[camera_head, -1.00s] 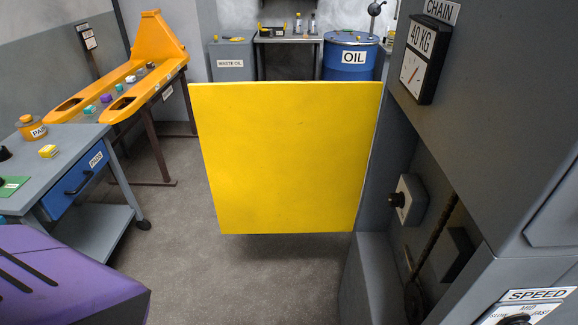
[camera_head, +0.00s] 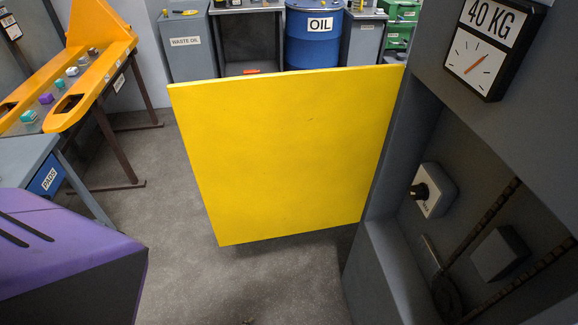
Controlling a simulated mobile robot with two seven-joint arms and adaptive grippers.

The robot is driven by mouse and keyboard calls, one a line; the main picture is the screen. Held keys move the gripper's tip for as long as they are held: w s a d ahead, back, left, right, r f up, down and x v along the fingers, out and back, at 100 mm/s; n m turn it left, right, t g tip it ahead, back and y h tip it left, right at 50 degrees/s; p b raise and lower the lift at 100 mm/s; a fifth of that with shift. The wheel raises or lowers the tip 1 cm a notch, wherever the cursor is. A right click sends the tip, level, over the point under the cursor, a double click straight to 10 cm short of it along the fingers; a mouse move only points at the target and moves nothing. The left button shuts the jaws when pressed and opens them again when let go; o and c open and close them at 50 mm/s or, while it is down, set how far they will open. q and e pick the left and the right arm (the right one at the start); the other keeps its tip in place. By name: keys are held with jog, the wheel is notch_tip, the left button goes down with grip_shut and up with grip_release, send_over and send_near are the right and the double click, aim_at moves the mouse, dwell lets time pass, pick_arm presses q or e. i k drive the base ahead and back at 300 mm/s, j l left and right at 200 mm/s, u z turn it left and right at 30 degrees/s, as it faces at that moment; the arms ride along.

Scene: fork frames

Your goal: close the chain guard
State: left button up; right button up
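The chain guard (camera_head: 285,155) is a flat yellow panel standing open, swung out from the grey machine (camera_head: 375,240) on the right. Its right edge is by the machine's opening. A purple and black body, which I cannot identify for sure, fills the lower left corner. Neither of my grippers is in view.
A blue oil drum (camera_head: 313,45) and a grey waste oil bin (camera_head: 188,50) stand behind the guard. An orange fork frame (camera_head: 105,65) lies on a stand at left, near a grey cart (camera_head: 25,160). The floor below the guard is clear.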

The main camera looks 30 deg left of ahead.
aim_at(271, 155)
jog(key=i+j+z, duration=0.1)
jog(key=j+z, duration=0.25)
jog(key=j, duration=0.7)
jog(key=j+z, duration=0.3)
jog(key=j, duration=0.75)
jog(key=j+z, duration=0.3)
jog(key=j, duration=0.2)
jog(key=j+z, duration=0.25)
jog(key=j, duration=0.3)
jog(key=j+z, duration=0.8)
jog(key=j, duration=0.2)
